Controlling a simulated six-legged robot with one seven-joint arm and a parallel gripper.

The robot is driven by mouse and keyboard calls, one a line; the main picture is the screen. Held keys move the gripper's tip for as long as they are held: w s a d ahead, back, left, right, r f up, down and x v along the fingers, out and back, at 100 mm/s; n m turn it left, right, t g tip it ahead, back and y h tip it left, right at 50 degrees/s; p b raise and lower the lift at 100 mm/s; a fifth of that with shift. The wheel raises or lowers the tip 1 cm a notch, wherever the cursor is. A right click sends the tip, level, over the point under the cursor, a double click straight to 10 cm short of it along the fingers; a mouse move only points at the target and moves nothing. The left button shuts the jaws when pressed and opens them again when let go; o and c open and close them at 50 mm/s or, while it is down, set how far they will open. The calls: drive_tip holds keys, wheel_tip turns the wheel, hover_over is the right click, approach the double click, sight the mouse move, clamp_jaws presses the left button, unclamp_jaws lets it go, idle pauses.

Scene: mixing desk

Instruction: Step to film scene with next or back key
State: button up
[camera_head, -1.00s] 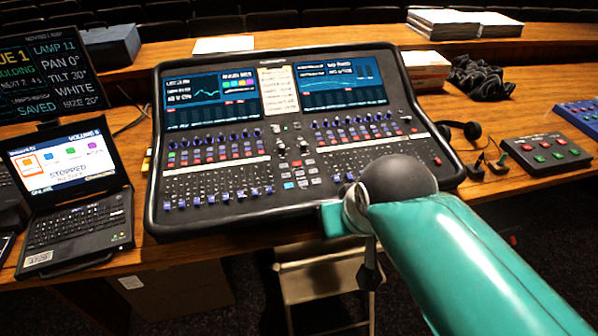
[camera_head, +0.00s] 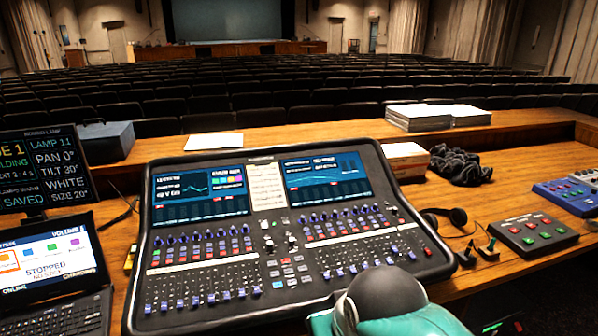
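The mixing desk (camera_head: 345,240) stands on the wooden counter with two lit screens, the left one (camera_head: 199,193) and the right one (camera_head: 325,176). A pale panel with lines of small text (camera_head: 267,184) lies between them. Small red, white and blue keys (camera_head: 288,270) sit low in the middle of the desk. The text and key labels are too small to read, so I cannot tell which keys step the scene. My teal and grey arm link covers part of the desk's lower edge. My gripper is out of view.
A laptop (camera_head: 60,262) reading STOPPED and a dark monitor (camera_head: 45,165) stand at left. At right are headphones (camera_head: 445,217), black cloth (camera_head: 460,165), a button box (camera_head: 533,232) and a blue box (camera_head: 565,196). Seat rows and a large screen (camera_head: 226,20) lie beyond.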

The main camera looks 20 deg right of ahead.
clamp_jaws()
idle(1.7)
